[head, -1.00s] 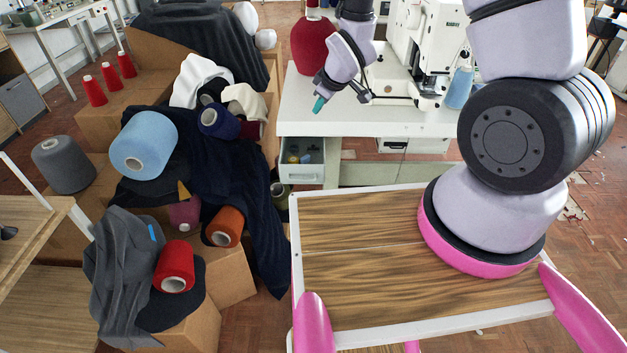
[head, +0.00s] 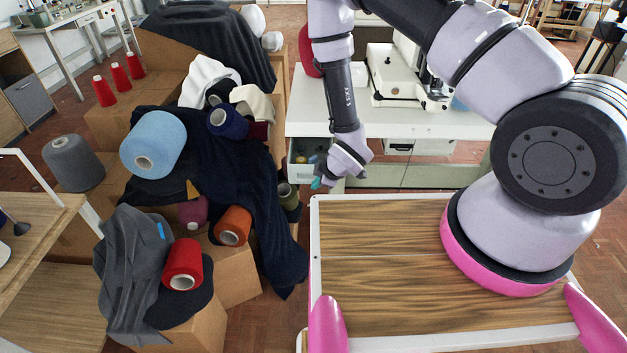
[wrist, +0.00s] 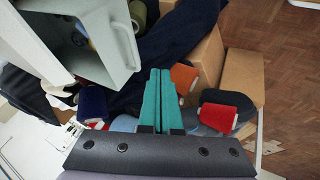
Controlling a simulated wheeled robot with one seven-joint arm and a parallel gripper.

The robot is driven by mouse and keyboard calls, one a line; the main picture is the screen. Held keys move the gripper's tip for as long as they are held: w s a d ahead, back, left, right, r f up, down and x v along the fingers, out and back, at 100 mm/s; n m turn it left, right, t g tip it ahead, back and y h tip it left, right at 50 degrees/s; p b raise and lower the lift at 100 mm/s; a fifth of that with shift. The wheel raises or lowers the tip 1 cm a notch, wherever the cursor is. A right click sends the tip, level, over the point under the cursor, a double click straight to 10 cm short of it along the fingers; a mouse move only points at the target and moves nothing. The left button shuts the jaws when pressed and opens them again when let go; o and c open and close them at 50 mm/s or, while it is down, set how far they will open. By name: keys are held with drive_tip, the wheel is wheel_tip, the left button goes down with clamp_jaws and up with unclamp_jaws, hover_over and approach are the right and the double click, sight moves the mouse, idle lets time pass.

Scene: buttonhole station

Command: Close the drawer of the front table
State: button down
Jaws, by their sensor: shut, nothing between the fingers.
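The white front table (head: 440,122) carries a sewing machine (head: 398,80). Its light grey drawer (head: 298,172) stands open at the table's left end, with small items inside. In the wrist view the open drawer (wrist: 112,68) fills the upper left, with a handle on its front panel. My gripper (head: 321,183) is low by the drawer's front, at its right side in the head view, and partly covers it. In the wrist view the teal fingers of my gripper (wrist: 160,72) are together and empty, apart from the drawer front in the picture.
Boxes with dark cloth (head: 265,215) and several yarn cones, such as a light blue cone (head: 153,143), stand left of the drawer. An orange cone (wrist: 184,78) and a red cone (wrist: 218,117) show near my fingers in the wrist view.

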drive_tip(key=w+a+f, duration=0.1)
drive_tip(key=w+f, duration=0.2)
drive_tip(key=w, duration=0.2)
drive_tip(key=shift+w+f, duration=0.15)
drive_tip(key=shift+f, duration=0.1)
drive_tip(key=w, duration=1.9)
drive_tip(key=shift+w+d, duration=0.2)
drive_tip(key=shift+d, duration=0.1)
drive_tip(key=shift+w, duration=0.1)
